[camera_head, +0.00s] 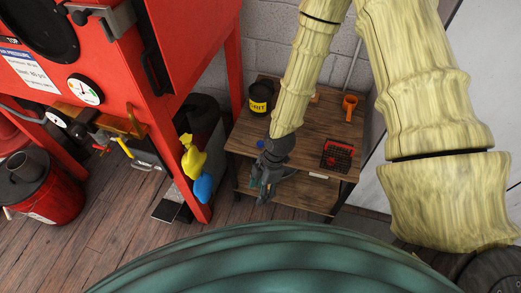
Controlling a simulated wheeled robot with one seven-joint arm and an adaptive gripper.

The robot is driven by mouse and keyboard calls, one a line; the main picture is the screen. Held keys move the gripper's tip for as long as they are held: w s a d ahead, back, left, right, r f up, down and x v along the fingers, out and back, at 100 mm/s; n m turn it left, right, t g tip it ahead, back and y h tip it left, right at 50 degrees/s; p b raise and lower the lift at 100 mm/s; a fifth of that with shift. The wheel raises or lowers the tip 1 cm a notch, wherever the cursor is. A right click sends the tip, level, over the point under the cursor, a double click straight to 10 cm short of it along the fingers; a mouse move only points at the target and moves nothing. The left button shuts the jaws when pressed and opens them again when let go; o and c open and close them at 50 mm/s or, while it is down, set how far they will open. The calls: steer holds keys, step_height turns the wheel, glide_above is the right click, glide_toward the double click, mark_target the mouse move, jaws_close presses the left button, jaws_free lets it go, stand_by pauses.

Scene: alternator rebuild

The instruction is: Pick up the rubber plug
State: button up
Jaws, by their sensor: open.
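My gripper (264,194) hangs open and empty in front of the small wooden table (240,139), pointing down, with its wrist near the table's front edge. A small blue object (260,144) sits on the tabletop at its front left, just left of my wrist. It may be the rubber plug, but it is too small to tell. No other thing is clearly a rubber plug. My arm hides part of the tabletop's middle.
On the table are a black grit can (260,96), an orange cup (348,106) and a black-and-red basket (337,155). A red bucket (48,190) stands far left. Wooden floor between is clear.

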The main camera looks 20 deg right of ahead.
steer(key=w+r+n+b, duration=0.2)
steer(key=w+n+b, duration=0.3)
steer(key=w+n, duration=0.5)
step_height(320, 180, up, 7)
steer(key=n+t+h+b, duration=0.1)
steer(key=n+h+b, duration=0.25)
steer(key=n, duration=0.65)
glide_above(261, 142)
steer(key=f, duration=0.1)
steer(key=f+b, duration=0.1)
steer(key=f, duration=0.1)
steer(key=f+b, duration=0.1)
steer(key=f, duration=0.1)
steer(key=shift+w+a+f, duration=0.15)
steer(key=shift+w+a, duration=0.05)
steer(key=shift+a, duration=0.15)
steer(key=shift+s+d+f+b, duration=0.1)
steer(key=shift+f+b, duration=0.15)
steer(key=shift+f, duration=0.6)
steer(key=shift+w+d+f+b, duration=0.1)
steer(key=shift+f+b, duration=0.2)
steer(key=shift+f, duration=0.6)
steer(key=shift+s+d+f+b, duration=0.1)
steer(key=shift+f+b, duration=0.15)
steer(key=shift+f, duration=0.6)
steer(key=c, duration=0.9)
